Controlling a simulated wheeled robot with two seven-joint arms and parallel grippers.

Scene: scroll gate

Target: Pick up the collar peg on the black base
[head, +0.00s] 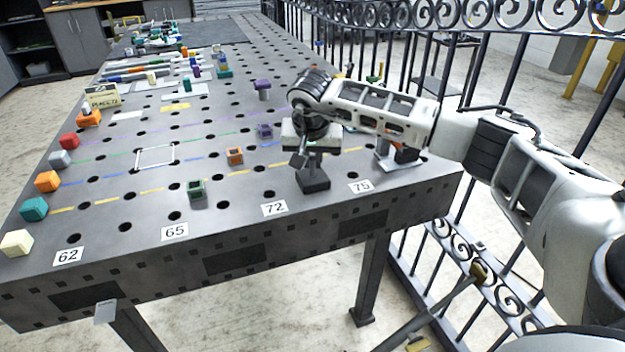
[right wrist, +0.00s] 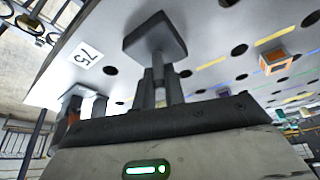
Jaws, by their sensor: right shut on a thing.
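The collar peg has a square black base (head: 313,181), near the front edge of the table, between the 72 and 75 labels. My right gripper (head: 305,157) is above the base and shut on the peg's upright part. In the right wrist view the black base (right wrist: 155,36) and its grey stem (right wrist: 158,68) show, with the fingers of my right gripper (right wrist: 160,90) closed around the stem. I cannot tell whether the base touches the table. The top of the peg is hidden by the gripper. My left gripper is not in view.
A green hollow block (head: 196,193) and an orange one (head: 235,156) stand to the left. Purple pieces (head: 263,88) stand farther back. A grey stand (head: 388,155) is close on the right. An iron fence (head: 470,60) runs behind the perforated table (head: 120,215).

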